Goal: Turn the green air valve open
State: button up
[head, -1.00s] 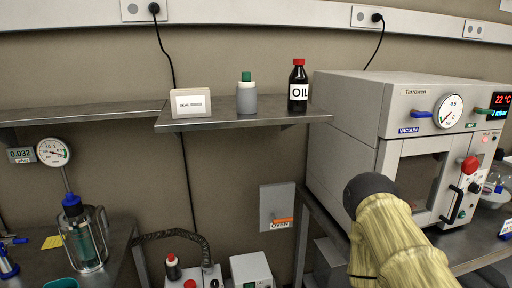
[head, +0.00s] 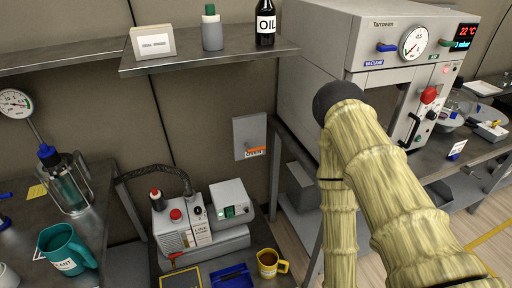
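The green air valve handle (head: 447,43) is on the upper front of the vacuum oven (head: 335,42), right of the round gauge (head: 414,42). Its green lever looks roughly level, tilted slightly. The blue vacuum valve (head: 386,47) is left of the gauge. My arm, in a yellow-beige sleeve with a dark rounded joint, rises in front of the oven's lower left and hides part of its door. My gripper is not in view.
A shelf (head: 215,58) with a label card, a green-capped bottle and an oil bottle (head: 265,22) is left of the oven. Below stand a pump (head: 182,226) and a yellow mug (head: 268,263). A teal jug (head: 66,248) is at left. Floor shows at lower right.

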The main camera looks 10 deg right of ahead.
aim_at(443, 43)
jog(key=z, duration=1.35)
